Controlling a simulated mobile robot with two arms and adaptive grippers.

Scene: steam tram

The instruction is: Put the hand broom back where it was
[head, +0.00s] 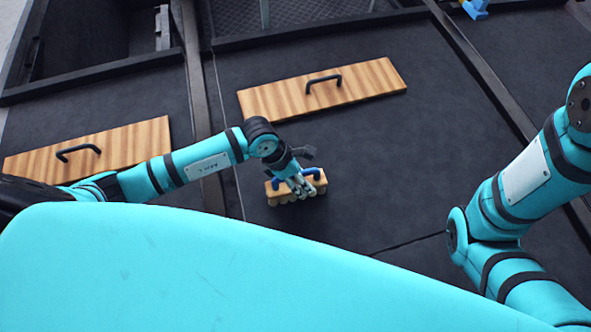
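The hand broom (319,183) is a small wooden block with a blue handle on top and pale bristles along its lower edge. It is on or just above the dark floor near the middle of the head view. My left gripper (299,186) reaches down over the broom, with its fingers at the blue handle and covering part of it. I cannot tell whether the fingers are closed on the handle. My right arm shows at the right side, but its gripper is out of view.
Two wooden panels with black handles, one at the upper middle (365,84) and one at the left (140,140), lie on the dark floor (400,180). Raised dark rails cross the floor. A blue object (475,8) sits at the top right. Floor right of the broom is clear.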

